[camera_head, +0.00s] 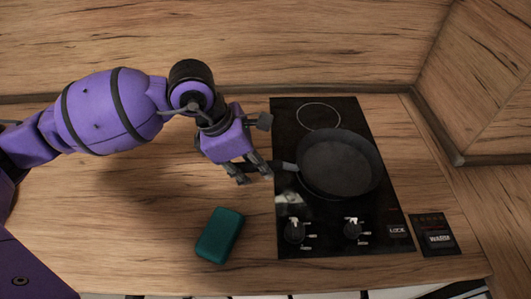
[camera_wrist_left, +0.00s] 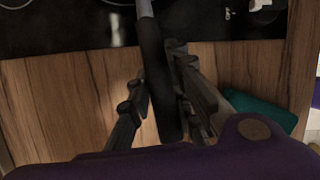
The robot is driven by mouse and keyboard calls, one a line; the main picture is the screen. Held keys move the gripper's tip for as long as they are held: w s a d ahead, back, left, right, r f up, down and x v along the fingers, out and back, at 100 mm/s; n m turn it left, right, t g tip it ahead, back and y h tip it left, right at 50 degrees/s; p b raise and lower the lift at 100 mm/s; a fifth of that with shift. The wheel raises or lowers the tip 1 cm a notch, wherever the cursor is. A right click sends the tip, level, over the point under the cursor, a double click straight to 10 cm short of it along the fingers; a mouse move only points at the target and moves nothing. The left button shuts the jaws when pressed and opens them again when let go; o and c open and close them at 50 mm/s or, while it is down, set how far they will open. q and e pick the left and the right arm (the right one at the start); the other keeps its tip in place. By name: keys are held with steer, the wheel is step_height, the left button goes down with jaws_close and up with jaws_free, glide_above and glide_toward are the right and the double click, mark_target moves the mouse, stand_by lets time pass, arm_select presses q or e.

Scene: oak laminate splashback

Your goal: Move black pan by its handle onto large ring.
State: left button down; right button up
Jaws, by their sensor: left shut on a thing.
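In the head view my left gripper (camera_head: 256,174) is at the handle, left of the hob edge. In the left wrist view the dark handle (camera_wrist_left: 154,70) runs between the two fingers of my left gripper (camera_wrist_left: 160,100), which is shut on it. A thin ring outline (camera_head: 319,117) shows on the hob behind the pan. The pan hides the hob surface beneath it, so I cannot tell whether it rests on the hob or hangs just above. My right gripper is not in view.
A teal block (camera_head: 220,235) lies on the wooden counter left of the hob; it also shows in the left wrist view (camera_wrist_left: 258,108). A dark card (camera_head: 435,234) lies to the right. Wooden walls close the back and right.

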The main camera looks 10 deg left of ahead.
arm_select(q)
steer(key=c, duration=1.5)
jaws_free()
steer(key=shift+s+a+f, duration=0.1)
steer(key=shift+f, duration=0.05)
steer(key=shift+s+a, duration=0.2)
steer(key=shift+a, duration=0.35)
steer(key=shift+s+a, duration=0.2)
steer(key=shift+a, duration=0.3)
steer(key=shift+s+a, duration=0.3)
steer(key=shift+a, duration=0.4)
steer(key=shift+s+a, duration=0.25)
steer(key=shift+a, duration=0.5)
steer(key=shift+s+a, duration=0.3)
steer(key=shift+a, duration=0.4)
